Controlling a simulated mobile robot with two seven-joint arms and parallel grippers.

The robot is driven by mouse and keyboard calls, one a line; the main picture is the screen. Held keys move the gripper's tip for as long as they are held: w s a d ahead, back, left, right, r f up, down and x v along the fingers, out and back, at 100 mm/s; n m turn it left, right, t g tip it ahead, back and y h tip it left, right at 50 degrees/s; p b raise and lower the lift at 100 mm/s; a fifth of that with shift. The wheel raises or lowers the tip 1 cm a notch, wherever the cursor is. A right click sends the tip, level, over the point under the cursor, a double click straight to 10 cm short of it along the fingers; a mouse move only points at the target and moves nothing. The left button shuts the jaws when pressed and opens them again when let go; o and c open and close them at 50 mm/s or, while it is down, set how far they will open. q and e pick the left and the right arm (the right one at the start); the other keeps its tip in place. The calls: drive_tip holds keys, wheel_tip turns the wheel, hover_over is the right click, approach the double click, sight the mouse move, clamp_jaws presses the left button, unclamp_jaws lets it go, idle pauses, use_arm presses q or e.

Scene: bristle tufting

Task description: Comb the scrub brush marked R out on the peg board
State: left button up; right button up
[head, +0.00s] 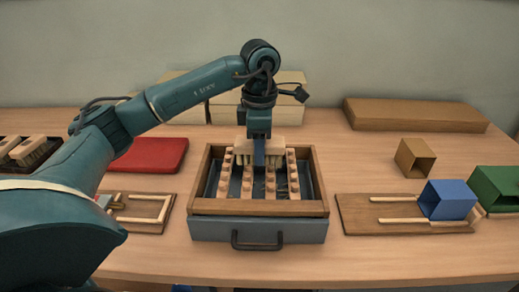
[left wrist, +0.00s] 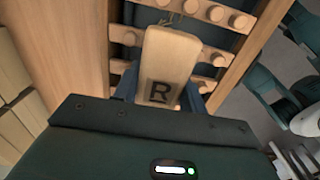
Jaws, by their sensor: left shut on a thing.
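The scrub brush marked R (left wrist: 168,65) has a pale wooden block with a dark R on its back. My left gripper (head: 259,160) is shut on it, reaching down from above. In the head view the brush (head: 290,146) sits at the far end of the peg board, across the peg rows. The peg board is a wooden-framed tray (head: 258,207) with rows of wooden pegs and a blue-grey drawer-like front with a dark handle. Dark loose bits lie between the rows. The bristle tips are largely hidden by the pegs and gripper. My right gripper is not in view.
A red pad (head: 150,155) and a dark tray with brushes (head: 30,150) are left. A railed board (head: 355,215) with a blue box (head: 447,199) is right, beside a green box (head: 500,187). A tan box (head: 414,158) and long board (head: 415,114) stand behind. Pale boxes (head: 290,90) are at back.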

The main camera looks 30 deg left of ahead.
use_arm(q)
drive_tip(key=shift+w+a+r+p, duration=0.2)
drive_tip(key=shift+w+r+p, duration=0.1)
drive_tip(key=shift+r+p, duration=0.65)
drive_tip(key=shift+w+a+r+p, duration=0.2)
drive_tip(key=shift+w+r+p, duration=0.15)
drive_tip(key=shift+r+p, duration=0.6)
drive_tip(key=shift+w+a+r+p, duration=0.25)
drive_tip(key=shift+r+p, duration=0.45)
drive_tip(key=shift+r, duration=0.45)
